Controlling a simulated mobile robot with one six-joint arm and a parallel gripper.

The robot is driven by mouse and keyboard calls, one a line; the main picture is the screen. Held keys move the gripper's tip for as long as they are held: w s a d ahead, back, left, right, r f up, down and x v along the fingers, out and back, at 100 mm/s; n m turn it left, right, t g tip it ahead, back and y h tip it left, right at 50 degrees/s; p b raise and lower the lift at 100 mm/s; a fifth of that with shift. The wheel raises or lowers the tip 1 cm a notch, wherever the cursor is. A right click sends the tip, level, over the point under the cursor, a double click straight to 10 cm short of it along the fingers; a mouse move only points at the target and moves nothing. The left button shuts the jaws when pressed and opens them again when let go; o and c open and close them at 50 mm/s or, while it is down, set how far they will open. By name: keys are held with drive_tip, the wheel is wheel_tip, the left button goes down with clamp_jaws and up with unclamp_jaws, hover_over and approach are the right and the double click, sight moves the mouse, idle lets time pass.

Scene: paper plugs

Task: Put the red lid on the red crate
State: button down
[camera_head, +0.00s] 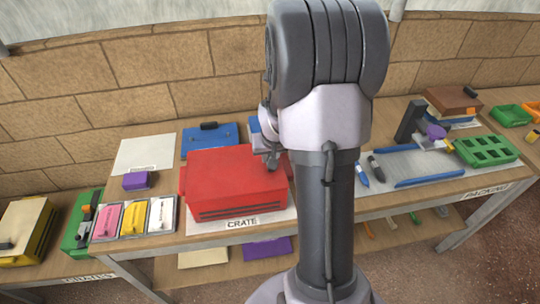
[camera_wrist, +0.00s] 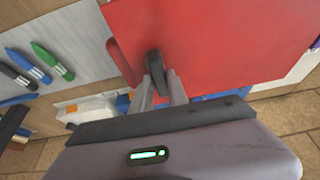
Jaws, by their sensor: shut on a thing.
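The red crate (camera_head: 240,205) stands on a white mat labelled CRATE, its dark slots facing front. The red lid (camera_head: 230,170) lies over its top and looks level; I see no clear gap between them. In the wrist view the lid (camera_wrist: 215,40) fills the upper right, with its black handle (camera_wrist: 154,62) near the edge. A red side grip (camera_wrist: 124,62) of the crate shows beside it. My gripper (camera_wrist: 162,85) is shut on that black handle. In the head view my gripper (camera_head: 272,158) is at the lid's right end, partly hidden by my arm.
A blue lid (camera_head: 210,137) lies behind the crate, and a purple box (camera_head: 138,180) stands at left. Pink, yellow and white pieces sit in trays (camera_head: 133,218) at front left. Pens (camera_head: 362,174) and a grey board (camera_head: 415,165) lie to the right. A stone wall is behind.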

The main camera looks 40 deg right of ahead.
drive_tip(key=shift+f, duration=0.25)
drive_tip(key=c, duration=1.2)
unclamp_jaws()
drive_tip(key=p+v, duration=0.5)
drive_tip(key=v, duration=1.3)
drive_tip(key=s+a+n+t+y+b, duration=0.1)
drive_tip(key=s+a, duration=0.4)
drive_tip(key=a, duration=0.8)
drive_tip(key=s+a+r+n+y+b, duration=0.1)
drive_tip(key=s+a+y+b, duration=0.2)
drive_tip(key=a, duration=1)
drive_tip(key=s+b, duration=0.3)
drive_tip(key=shift+s+a+r+t, duration=0.3)
drive_tip(key=shift+a+r+t, duration=0.05)
drive_tip(key=shift+a+t, duration=0.05)
